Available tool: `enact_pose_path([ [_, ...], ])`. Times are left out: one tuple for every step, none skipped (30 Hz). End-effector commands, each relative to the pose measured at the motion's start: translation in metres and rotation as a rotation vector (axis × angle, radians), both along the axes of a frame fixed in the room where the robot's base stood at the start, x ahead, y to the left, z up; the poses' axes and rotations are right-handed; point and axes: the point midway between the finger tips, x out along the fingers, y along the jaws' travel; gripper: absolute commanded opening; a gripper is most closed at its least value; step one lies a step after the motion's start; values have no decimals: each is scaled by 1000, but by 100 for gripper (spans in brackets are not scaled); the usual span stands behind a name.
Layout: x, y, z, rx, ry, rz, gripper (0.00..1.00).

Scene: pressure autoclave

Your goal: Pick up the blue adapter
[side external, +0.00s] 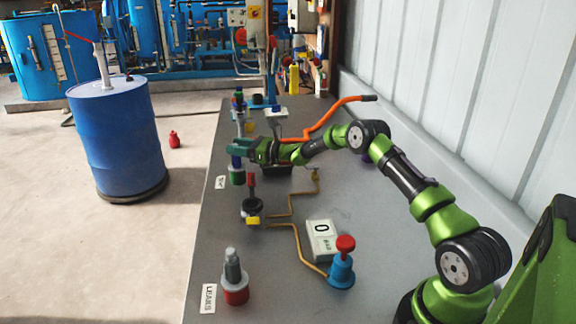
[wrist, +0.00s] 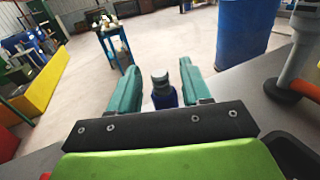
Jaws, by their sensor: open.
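The blue adapter (wrist: 165,98) stands between the two teal fingers of my gripper (wrist: 160,70) in the wrist view, with a grey top. The fingers are open, with a visible gap to its left and a narrower one to its right. In the side external view my gripper (side external: 238,146) is at the far left edge of the table, around the adapter's upper part.
A grey adapter on a red base (side external: 235,292) stands at the front left. A blue barrel (side external: 118,140) stands beyond the left edge.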

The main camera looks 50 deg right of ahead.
Motion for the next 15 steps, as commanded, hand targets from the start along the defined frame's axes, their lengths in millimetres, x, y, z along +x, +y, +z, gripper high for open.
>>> enact_pose_path([
  [4, 2, -2, -1, 3, -1, 48],
  [6, 2, -2, -1, 4, -1, 48],
  [8, 3, -2, 0, 3, -2, 48],
  [9, 3, -2, 0, 3, -2, 48],
  [9, 4, -2, 0, 3, -2, 48],
  [10, 4, -1, 0, 3, -2, 48],
  [10, 4, -1, 1, 4, -2, 48],
  [10, 4, -1, 1, 4, -2, 48],
  [10, 4, -1, 1, 4, -2, 48],
  [10, 4, -1, 1, 4, -2, 48],
  [9, 4, -1, 1, 4, -2, 48],
  [9, 4, -1, 0, 4, -2, 45],
  [9, 4, -1, 0, 4, -2, 40],
  [9, 4, -1, 0, 4, -2, 36],
  [9, 4, -1, 0, 4, -2, 30],
])
